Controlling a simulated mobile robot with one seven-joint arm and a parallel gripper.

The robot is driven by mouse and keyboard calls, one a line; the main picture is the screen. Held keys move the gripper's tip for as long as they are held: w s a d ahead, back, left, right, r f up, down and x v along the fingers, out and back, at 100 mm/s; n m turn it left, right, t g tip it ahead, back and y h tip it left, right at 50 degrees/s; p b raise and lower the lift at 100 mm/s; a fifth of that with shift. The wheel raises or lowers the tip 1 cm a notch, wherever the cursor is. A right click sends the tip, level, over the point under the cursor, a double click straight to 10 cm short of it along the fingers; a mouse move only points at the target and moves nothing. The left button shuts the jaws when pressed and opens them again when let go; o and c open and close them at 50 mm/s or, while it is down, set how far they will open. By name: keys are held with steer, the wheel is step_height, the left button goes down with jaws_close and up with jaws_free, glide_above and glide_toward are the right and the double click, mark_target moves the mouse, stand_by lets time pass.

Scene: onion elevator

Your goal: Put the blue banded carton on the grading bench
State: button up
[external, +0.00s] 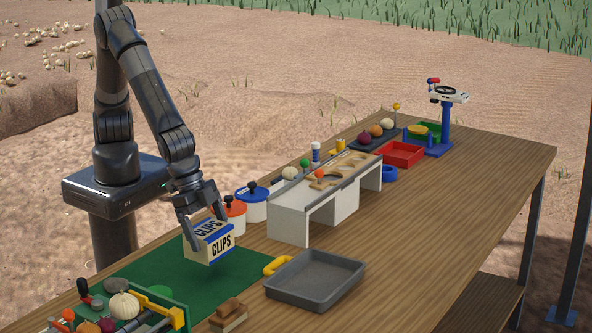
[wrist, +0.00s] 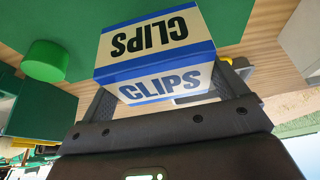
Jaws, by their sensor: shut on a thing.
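The blue banded carton (external: 210,244) is a cream box with blue bands and the word CLIPS. My gripper (external: 203,222) is shut on it, with a finger at either side. The carton hangs above the green mat (external: 248,268), near the mat's right part. In the wrist view the carton (wrist: 158,50) fills the space between the fingers, with two lettered faces showing. The white bench with raised sides (external: 290,217), which may be the grading bench, stands on the table to the right of the carton.
A grey tray (external: 315,279) and a yellow ring-like handle (external: 277,266) lie right of the mat. Red-lidded and blue-lidded pots (external: 252,206) stand behind the carton, close to the bench. Onions and tools crowd the near left. The table's right side is clear.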

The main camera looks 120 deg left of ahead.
mark_target(218, 251)
steer(key=shift+w+a+f, duration=0.6)
steer(key=shift+w+f, duration=0.1)
steer(key=shift+w, duration=0.15)
steer(key=shift+f, duration=1.85)
steer(key=shift+f, duration=0.2)
steer(key=o, duration=0.9)
